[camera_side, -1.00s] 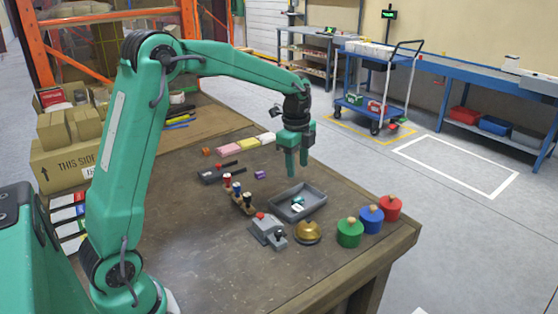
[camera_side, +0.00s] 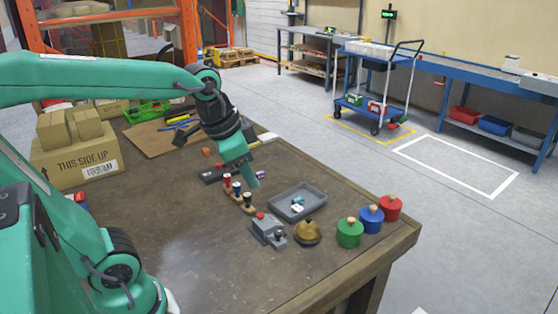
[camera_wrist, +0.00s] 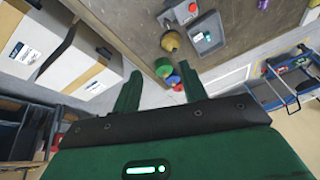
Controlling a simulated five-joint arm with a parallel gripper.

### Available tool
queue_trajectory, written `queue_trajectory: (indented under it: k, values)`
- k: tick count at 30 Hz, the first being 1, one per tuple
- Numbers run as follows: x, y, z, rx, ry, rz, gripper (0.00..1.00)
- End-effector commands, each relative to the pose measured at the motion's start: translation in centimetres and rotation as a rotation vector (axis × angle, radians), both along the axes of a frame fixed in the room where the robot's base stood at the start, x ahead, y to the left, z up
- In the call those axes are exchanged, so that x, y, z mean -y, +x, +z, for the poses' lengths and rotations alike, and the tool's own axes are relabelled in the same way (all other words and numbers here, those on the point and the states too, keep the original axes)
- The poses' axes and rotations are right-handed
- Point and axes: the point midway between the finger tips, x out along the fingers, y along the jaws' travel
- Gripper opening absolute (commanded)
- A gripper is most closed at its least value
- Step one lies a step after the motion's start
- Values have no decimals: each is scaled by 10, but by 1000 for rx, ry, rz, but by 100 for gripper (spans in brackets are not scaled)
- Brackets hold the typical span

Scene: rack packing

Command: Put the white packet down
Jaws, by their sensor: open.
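A small white packet (camera_side: 297,209) with a dark mark lies in the shallow grey tray (camera_side: 318,197), against a small teal piece (camera_side: 298,201). In the wrist view the white packet (camera_wrist: 207,37) and the tray (camera_wrist: 217,22) show near the top. A flat white block (camera_side: 266,137) lies farther back on the table; I cannot tell which white thing the task means. My gripper (camera_side: 254,181) is tilted, left of the tray and above the table near the small rack. In the wrist view my gripper (camera_wrist: 158,88) has its fingers apart with nothing between them.
A rack with red- and blue-topped pieces (camera_side: 237,190) stands close by my gripper. A grey box with a red button (camera_side: 265,229), a brass bell (camera_side: 307,232) and green (camera_side: 350,233), blue (camera_side: 371,219) and red (camera_side: 390,208) knobbed pieces stand in front. The front left table is clear.

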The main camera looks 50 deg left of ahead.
Motion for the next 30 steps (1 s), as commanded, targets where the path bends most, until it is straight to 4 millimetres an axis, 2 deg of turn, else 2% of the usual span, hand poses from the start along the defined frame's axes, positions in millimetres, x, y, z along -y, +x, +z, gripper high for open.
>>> queue_trajectory:
  k: [1, 6, 12, 30]
  values:
    - [3, -11, -1, 20, -18, 39, 43]
    - [9, -38, -8, 68, -87, 170, 43]
    - [12, -55, -15, 101, -141, 264, 43]
    - [13, -59, -17, 106, -152, 285, 43]
